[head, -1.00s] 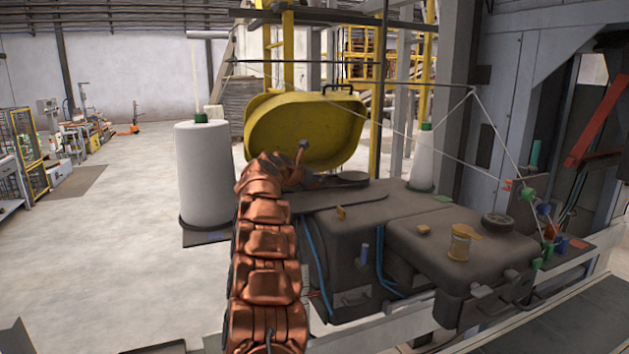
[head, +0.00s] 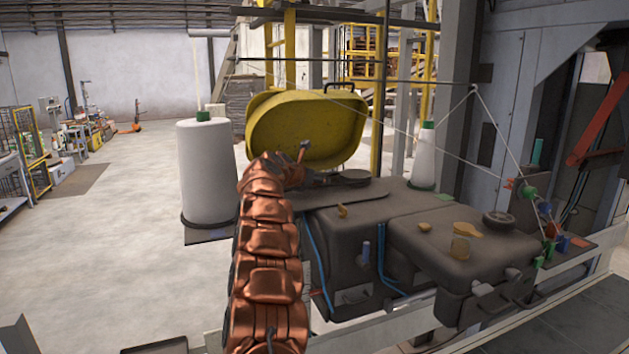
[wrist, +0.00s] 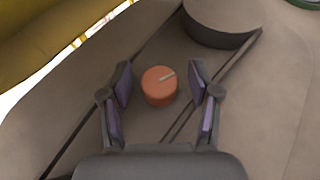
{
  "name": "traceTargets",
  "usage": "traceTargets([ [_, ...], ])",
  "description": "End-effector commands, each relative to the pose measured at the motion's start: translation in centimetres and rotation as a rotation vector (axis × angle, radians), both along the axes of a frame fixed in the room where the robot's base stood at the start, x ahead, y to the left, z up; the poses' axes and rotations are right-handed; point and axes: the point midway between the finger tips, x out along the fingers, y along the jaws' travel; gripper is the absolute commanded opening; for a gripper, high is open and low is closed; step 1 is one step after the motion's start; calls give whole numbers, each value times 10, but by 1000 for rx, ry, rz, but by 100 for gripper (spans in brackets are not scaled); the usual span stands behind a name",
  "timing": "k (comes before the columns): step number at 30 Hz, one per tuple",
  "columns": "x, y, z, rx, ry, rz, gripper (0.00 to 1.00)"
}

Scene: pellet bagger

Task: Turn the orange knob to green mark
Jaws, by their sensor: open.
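The orange knob (wrist: 159,86) is a short round knob with a pale line across its top, on the grey machine surface in the wrist view. The line points to the upper right. My gripper (wrist: 160,84) is open, with one finger on each side of the knob and a gap visible on both sides. In the head view my gripper's end is at the far end of my copper-coloured arm, by the yellow cover, and the knob is hidden there. I cannot make out a green mark beside the knob in the wrist view.
A yellow cover (head: 305,130) stands behind the grey machine body (head: 345,225). A dark round part (wrist: 220,25) rises close beyond the knob. A white spool (head: 205,165) stands at left. Small yellowish items and a dark round cap (head: 499,219) are on the machine's right part.

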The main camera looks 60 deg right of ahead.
Motion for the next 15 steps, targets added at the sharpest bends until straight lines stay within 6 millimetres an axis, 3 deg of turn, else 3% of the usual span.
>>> traceTargets([
  [5,0,5,3,0,0,1,62],
  [15,-1,33,14,1,-2,3,62],
])
